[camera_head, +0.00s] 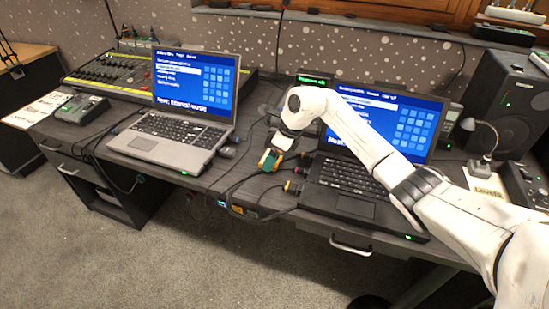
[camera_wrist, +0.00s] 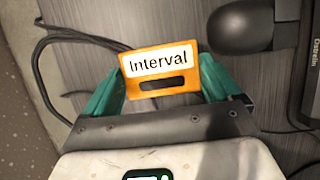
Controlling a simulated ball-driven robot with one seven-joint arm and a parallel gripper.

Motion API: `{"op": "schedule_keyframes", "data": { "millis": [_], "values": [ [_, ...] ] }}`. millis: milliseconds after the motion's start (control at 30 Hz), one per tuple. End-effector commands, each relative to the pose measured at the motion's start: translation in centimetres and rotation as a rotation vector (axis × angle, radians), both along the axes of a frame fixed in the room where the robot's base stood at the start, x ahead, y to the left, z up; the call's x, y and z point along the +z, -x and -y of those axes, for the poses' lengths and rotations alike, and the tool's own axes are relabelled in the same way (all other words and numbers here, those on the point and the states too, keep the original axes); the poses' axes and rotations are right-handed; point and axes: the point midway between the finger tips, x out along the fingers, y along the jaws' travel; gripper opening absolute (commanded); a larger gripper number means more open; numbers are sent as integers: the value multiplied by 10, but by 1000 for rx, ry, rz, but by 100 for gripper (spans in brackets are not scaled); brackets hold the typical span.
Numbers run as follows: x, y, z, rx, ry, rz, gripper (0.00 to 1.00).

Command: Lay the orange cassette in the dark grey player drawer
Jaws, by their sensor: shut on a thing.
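The orange cassette (camera_wrist: 158,72) is held between the teal fingers of my gripper (camera_wrist: 163,76) in the wrist view, with its white label reading "Interval" facing the camera. A dark slot shows below the label. Whether the cassette touches the desk I cannot tell. I cannot clearly pick out the dark grey player drawer in either view; my arm hides part of the desk.
A silver laptop (camera_head: 172,133) stands left of my gripper and a black laptop (camera_head: 345,178) right of it. Cables cross the desk around my gripper. A dark rounded object (camera_wrist: 240,27) is close by in the wrist view. A mixer (camera_head: 112,70) and a speaker (camera_head: 507,110) stand behind.

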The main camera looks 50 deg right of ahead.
Motion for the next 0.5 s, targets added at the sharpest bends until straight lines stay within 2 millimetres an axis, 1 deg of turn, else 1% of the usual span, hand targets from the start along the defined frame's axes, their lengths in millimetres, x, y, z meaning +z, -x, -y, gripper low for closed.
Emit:
{"op": "schedule_keyframes", "data": {
  "millis": [33, 100, 467, 500],
  "values": [
    [-8, 0, -1, -1, -3, 0, 55],
    [-15, 0, -1, 0, -2, 0, 55],
    [-20, 0, 0, 1, 0, 0, 55],
    [-19, 0, 0, 1, 0, 0, 93]
  ]
}}
